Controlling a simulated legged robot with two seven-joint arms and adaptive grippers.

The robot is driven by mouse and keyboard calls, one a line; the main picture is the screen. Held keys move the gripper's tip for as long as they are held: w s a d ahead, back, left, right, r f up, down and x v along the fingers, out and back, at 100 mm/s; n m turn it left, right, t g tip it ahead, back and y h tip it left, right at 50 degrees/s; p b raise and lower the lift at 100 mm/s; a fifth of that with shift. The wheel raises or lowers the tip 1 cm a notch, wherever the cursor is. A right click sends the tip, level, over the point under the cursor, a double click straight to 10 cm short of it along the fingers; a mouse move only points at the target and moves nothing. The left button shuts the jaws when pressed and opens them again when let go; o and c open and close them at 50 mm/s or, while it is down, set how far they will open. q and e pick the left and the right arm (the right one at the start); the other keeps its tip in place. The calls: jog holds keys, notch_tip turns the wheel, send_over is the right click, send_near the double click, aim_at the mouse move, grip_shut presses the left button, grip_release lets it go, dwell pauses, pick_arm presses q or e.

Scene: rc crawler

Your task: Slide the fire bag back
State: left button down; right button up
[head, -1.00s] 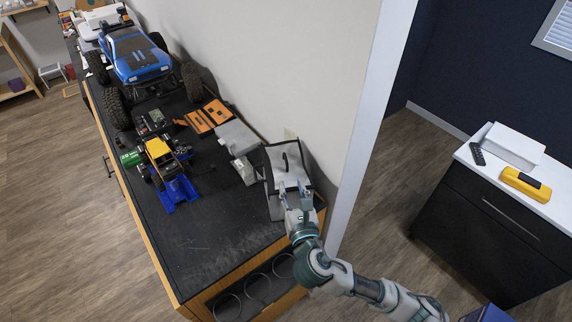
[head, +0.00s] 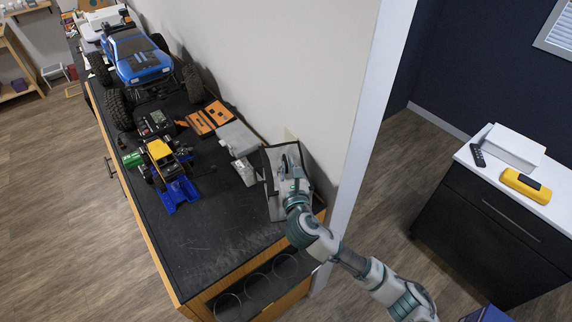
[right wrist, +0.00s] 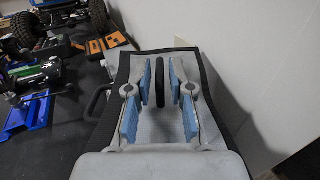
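The fire bag (head: 269,205), grey with black edging, lies on the bench's near right end by the wall. In the right wrist view the bag (right wrist: 200,165) fills the middle, and its dark upright handle loop (right wrist: 160,88) shows between the blue-padded fingers. My right gripper (right wrist: 160,68) is over the bag, its fingers parted on either side of the handle with small gaps visible. In the head view the right gripper (head: 292,162) and wrist hide much of the bag. My left gripper is not in view.
The dark bench top (head: 215,240) is clear in front of the bag. A grey box (head: 237,138), orange plates (head: 208,118), a small yellow-and-blue vehicle (head: 165,165) and a blue crawler truck (head: 138,58) stand further left. The wall (head: 290,70) rises close behind the bag.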

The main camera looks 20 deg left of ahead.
jog(key=shift+d, duration=0.1)
grip_shut()
jog(key=shift+r+n+g+y+p, duration=0.1)
jog(key=shift+n+g+y+p, duration=0.2)
jog(key=shift+n+y+p, duration=0.3)
jog(key=shift+n+g+y+p, duration=1.4)
jog(key=shift+g+y+p, duration=0.1)
jog(key=shift+y, duration=0.5)
jog(key=shift+n+g+y, duration=0.6)
jog(key=shift+g, duration=0.2)
